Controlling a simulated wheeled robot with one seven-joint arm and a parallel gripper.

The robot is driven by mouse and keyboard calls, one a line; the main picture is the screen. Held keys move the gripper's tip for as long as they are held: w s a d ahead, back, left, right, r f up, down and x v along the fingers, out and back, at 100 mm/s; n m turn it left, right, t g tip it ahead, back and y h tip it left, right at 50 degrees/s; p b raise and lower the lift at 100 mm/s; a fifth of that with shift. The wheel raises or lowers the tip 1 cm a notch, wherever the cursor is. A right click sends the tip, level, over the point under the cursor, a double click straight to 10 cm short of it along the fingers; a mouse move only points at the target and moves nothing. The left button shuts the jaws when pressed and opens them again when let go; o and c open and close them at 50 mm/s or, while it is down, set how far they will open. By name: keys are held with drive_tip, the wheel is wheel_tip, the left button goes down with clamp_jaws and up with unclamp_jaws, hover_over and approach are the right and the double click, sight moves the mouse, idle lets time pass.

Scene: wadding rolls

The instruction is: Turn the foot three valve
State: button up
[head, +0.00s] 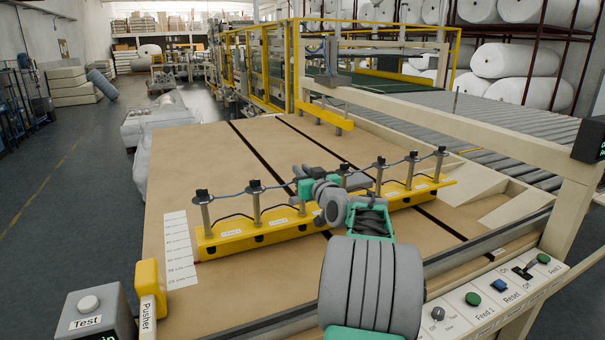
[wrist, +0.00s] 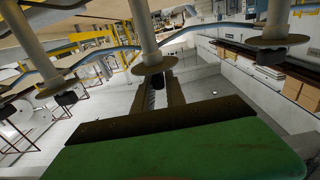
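A yellow foot bar (head: 258,236) lies across the tan table, with upright grey posts topped by black valve knobs (head: 255,186) and linked by a blue hose. Small white labels on the bar are too small to read surely, so I cannot tell which valve is foot three. My gripper (head: 306,188) is over the middle of the bar, among the posts, and my arm hides part of it. In the wrist view the picture is upside down: a post with a black knob (wrist: 157,79) hangs just above the green and dark gripper part (wrist: 170,150). Contact and finger opening are unclear.
Other posts stand close on both sides, one at the right in the wrist view (wrist: 276,25). A second yellow bar (head: 325,117) is farther back. A control panel (head: 490,300) is at front right, a yellow Pusher box (head: 150,288) at front left. Bare table (head: 200,150) lies beyond.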

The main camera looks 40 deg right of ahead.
drive_tip(key=o, duration=0.3)
drive_tip(key=shift+o, duration=0.2)
drive_tip(key=shift+f, duration=0.1)
drive_tip(key=b+v, duration=0.1)
drive_tip(key=v, duration=0.6)
drive_tip(key=shift+s+a+b, duration=0.2)
drive_tip(key=shift+s+b, duration=0.15)
drive_tip(key=w+a+f+n+g+y+p, duration=0.1)
drive_tip(key=a+f+g+y+p, duration=0.2)
drive_tip(key=a, duration=0.9)
drive_tip(key=w+a+f+n+g+y+p, duration=0.1)
drive_tip(key=a+f+n+g+y, duration=0.3)
drive_tip(key=a, duration=0.9)
drive_tip(key=s+a+f+g+h+p, duration=0.1)
drive_tip(key=s+a+f+g, duration=0.2)
drive_tip(key=s+a, duration=0.4)
drive_tip(key=s+a+f+m+g+p, duration=0.1)
drive_tip(key=s+a+f+g, duration=0.3)
drive_tip(key=s, duration=1)
drive_tip(key=a+f, duration=0.2)
drive_tip(key=a, duration=0.1)
drive_tip(key=shift+a+m+h+p, duration=0.3)
drive_tip(key=shift+a+h+p, duration=0.05)
drive_tip(key=shift+a+h, duration=0.05)
